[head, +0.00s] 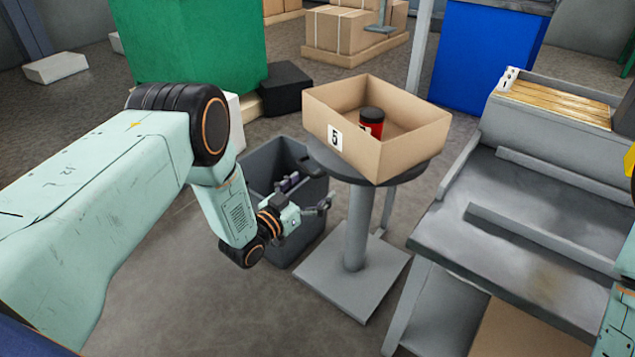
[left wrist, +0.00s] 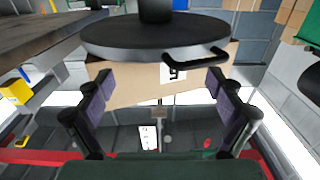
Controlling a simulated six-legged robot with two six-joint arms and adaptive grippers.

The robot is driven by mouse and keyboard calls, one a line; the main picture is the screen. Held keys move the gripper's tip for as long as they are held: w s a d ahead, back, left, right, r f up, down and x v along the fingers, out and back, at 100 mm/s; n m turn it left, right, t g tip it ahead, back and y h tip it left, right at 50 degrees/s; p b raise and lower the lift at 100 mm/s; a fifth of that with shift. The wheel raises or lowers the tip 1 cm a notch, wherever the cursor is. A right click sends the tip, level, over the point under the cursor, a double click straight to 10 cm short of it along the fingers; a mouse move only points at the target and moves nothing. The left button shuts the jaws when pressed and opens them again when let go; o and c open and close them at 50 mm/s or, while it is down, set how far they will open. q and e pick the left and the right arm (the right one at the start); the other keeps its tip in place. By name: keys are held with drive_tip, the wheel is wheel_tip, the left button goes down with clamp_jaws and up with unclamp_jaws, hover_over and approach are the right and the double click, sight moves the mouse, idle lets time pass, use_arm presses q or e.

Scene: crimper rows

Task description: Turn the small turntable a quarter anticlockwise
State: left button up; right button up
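The small turntable (head: 408,173) is a dark round disc on a grey pedestal, with an open cardboard box (head: 360,155) marked 5 standing on it. A red and black canister (head: 371,122) is inside the box. In the left wrist view, which looks upside down, the turntable disc (left wrist: 140,38) has a black bar handle (left wrist: 197,57) at its rim. My left gripper (head: 325,204) is to the left of the pedestal, below disc height. It is open and empty in the left wrist view (left wrist: 161,80), with the handle ahead of its fingertips, apart from them. My right gripper is out of view.
A grey bin (head: 258,168) with dark items stands behind my left gripper. A grey workbench (head: 530,205) with a tray of wooden strips (head: 560,100) is close on the right. A black box (head: 285,88) and green block (head: 200,40) stand behind. Floor at front left is clear.

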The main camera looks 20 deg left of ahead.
use_arm(q)
drive_tip(key=shift+s+a+p, duration=0.6)
drive_tip(key=shift+s+a, duration=0.2)
drive_tip(key=shift+s, duration=0.25)
drive_tip(key=shift+s+a+p, duration=0.55)
drive_tip(key=shift+s+a, duration=0.25)
drive_tip(key=shift+s, duration=0.25)
drive_tip(key=v, duration=1.2)
drive_tip(key=shift+c, duration=0.3)
